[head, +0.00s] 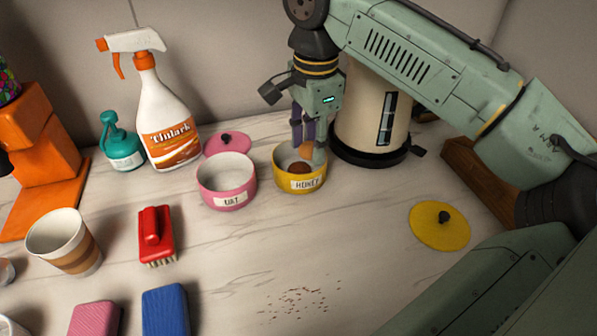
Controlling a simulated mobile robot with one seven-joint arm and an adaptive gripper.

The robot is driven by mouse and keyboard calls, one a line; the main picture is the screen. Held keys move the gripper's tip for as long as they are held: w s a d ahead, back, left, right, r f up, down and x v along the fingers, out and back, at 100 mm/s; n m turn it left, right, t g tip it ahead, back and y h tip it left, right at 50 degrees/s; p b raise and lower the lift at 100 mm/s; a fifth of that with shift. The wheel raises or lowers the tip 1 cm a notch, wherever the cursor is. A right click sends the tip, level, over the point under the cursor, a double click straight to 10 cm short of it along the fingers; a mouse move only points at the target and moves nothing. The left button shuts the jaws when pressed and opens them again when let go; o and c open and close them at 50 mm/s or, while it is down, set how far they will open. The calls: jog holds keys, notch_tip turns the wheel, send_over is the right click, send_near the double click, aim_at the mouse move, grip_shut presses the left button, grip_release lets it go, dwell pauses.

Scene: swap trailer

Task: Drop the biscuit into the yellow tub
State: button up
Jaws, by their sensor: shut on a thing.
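The yellow tub (301,184), labelled HONEY, stands open on the marble counter near the middle. My gripper (306,160) points down over it, with its fingertips at or just inside the tub's mouth. It is shut on the brown biscuit (299,169), which shows low between the fingers, within the tub's rim as seen from here. I cannot tell whether the biscuit touches the tub's bottom. The fingers partly hide the biscuit and the tub's back rim.
A pink tub (227,184) stands close on the left, its lid (227,144) behind it. A cream canister (370,115) stands close behind right. A spray bottle (165,115) is farther left. A yellow lid (440,225) lies right. Crumbs (300,298) lie in front on otherwise clear counter.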

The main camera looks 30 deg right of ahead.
jog(key=o, duration=0.9)
jog(key=shift+r, duration=0.1)
notch_tip(320, 180, up, 7)
jog(key=shift+s+r, duration=0.15)
jog(key=shift+r, duration=0.05)
jog(key=shift+f, duration=0.1)
